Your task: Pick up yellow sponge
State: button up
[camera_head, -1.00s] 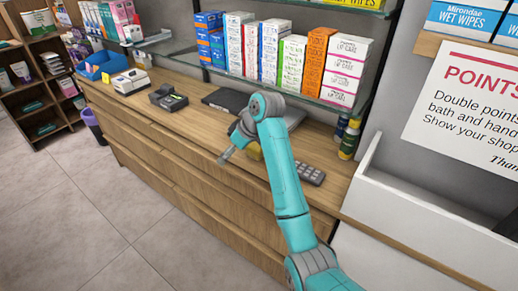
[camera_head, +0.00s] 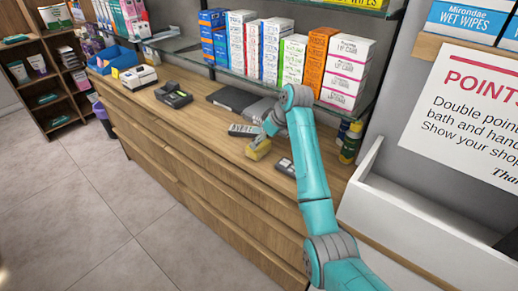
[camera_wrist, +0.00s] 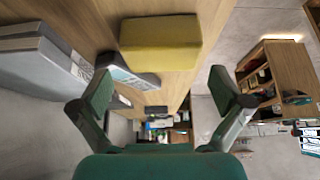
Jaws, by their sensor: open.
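The yellow sponge (camera_head: 259,150) lies on the wooden counter, near its front edge, in the head view. It also shows in the wrist view (camera_wrist: 160,43) as a yellow block at the top centre, beyond the fingertips. My gripper (camera_head: 264,137) is just above and beside the sponge in the head view, and its fingers are hard to make out there. In the wrist view my gripper (camera_wrist: 161,90) has its two green fingers spread wide with nothing between them. The sponge lies in line with the gap between the fingers.
A card terminal (camera_head: 173,95) stands further left. Boxes on a glass shelf (camera_head: 262,77) are behind. Bottles (camera_head: 350,144) stand at the right. Bare counter (camera_head: 208,123) lies left.

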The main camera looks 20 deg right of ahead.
jog(key=x, duration=0.4)
jog(key=shift+f, duration=0.15)
jog(key=shift+a, duration=0.1)
jog(key=c, duration=0.6)
notch_tip(320, 180, up, 10)
jog(key=shift+r, duration=0.1)
